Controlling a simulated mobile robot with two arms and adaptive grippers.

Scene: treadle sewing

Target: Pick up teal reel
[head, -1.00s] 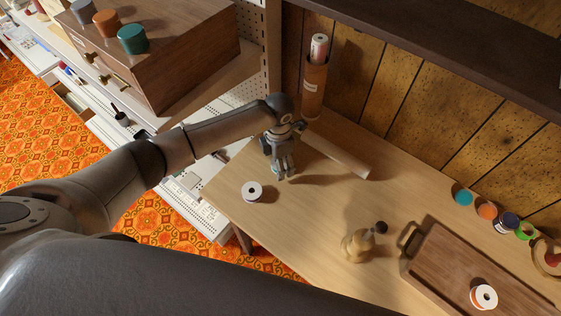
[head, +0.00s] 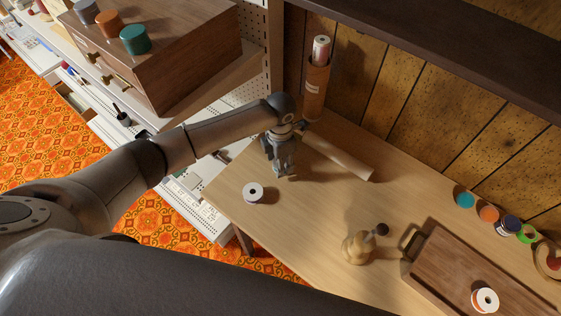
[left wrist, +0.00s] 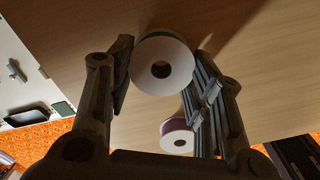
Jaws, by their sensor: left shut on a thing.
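My left gripper (head: 284,172) is low over the wooden table, near its back left part. In the left wrist view my left gripper (left wrist: 162,82) is shut on a reel with a round white end face and a thin green-teal edge, the teal reel (left wrist: 146,76). Its white end with the dark centre hole faces the wrist camera. In the head view the fingers hide this reel. I cannot tell whether it still touches the table. My right gripper is not in view.
A white-ended reel (head: 253,193) stands left of the gripper; the left wrist view shows its purplish thread (left wrist: 177,135). A paper roll (head: 340,157) lies close behind the gripper.

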